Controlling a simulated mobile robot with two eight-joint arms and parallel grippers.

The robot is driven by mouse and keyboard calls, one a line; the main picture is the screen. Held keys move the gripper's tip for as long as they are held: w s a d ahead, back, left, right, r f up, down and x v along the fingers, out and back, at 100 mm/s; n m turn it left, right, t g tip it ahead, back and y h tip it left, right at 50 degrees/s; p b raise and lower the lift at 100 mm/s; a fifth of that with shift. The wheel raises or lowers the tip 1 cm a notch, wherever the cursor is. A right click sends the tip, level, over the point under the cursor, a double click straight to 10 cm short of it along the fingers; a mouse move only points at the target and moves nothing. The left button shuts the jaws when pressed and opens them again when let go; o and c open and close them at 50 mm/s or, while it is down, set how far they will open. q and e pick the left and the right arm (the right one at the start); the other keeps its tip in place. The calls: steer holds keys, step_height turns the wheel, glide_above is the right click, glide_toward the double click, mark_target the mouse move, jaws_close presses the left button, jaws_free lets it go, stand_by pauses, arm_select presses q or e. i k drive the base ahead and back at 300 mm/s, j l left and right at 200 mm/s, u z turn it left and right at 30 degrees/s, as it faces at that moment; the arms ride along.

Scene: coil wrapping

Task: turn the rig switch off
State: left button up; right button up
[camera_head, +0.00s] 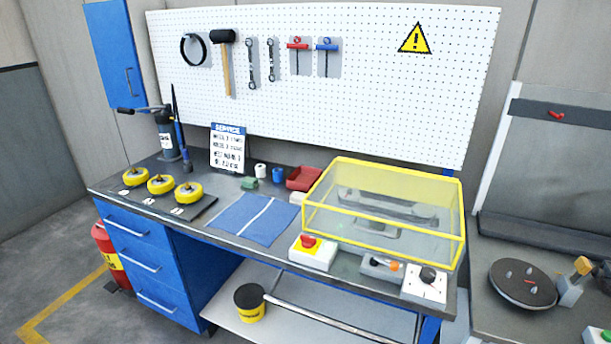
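Three controls stand along the front edge of the workbench. A white box with a red button on a yellow collar (310,246) is on the left. A grey box with an orange-tipped lever (382,266) is in the middle. A white box with a black rotary knob (427,280) is on the right. I cannot tell from any label which one is the rig switch, nor read its position. A clear cover with a yellow frame (385,208) stands just behind them, with grey parts of the rig seen dimly inside. Neither of my grippers is in view.
The workbench (230,240) also holds several yellow coils (161,185), a blue mat (253,217), a red bin (304,178) and a sign (228,148). A second table at right holds a dark round disc (522,284). The space before the controls looks clear.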

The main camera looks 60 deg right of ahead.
mark_target(307, 242)
steer(key=k+j+z, duration=0.15)
steer(key=z, duration=1.45)
